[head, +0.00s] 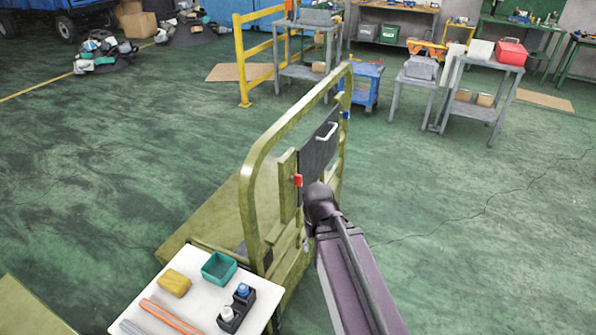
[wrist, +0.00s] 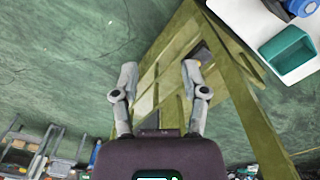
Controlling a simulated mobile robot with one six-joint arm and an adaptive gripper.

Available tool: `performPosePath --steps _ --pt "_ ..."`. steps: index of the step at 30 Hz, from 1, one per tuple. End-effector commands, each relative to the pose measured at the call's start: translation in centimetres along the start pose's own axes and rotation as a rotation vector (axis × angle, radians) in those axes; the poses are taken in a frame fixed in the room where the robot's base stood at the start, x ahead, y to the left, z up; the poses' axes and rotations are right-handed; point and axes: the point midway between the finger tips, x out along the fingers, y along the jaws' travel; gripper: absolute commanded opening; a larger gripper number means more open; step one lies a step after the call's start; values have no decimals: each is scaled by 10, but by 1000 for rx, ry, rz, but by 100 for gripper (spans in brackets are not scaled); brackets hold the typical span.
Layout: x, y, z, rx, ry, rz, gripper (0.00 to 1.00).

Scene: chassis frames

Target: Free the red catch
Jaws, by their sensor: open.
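The panel has a pale handle (head: 326,131). In the head view the end of my arm is just right of and below the catch, and my fingers are hidden there. In the wrist view my gripper (wrist: 159,75) is open, with its two fingers apart and nothing seen between them but frame bars and floor behind. I cannot make out the red catch in the wrist view.
A white-topped stand (head: 190,307) at the lower left holds a teal bin (head: 219,268), a yellow block (head: 174,283) and a dark holder (head: 236,308). The frame's hoop rises left of my arm. The green floor to the right is clear. Grey tables stand at the back.

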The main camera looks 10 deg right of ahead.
Motion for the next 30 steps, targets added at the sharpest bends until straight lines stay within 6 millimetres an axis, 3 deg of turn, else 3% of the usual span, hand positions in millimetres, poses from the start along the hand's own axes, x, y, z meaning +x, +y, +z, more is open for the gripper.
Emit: performPosePath --steps 20,26,30 --pt "2 0 -2 13 1 -10 57" --pt "15 -3 -14 124 10 -95 57" --pt "29 -8 -32 287 12 -223 57"
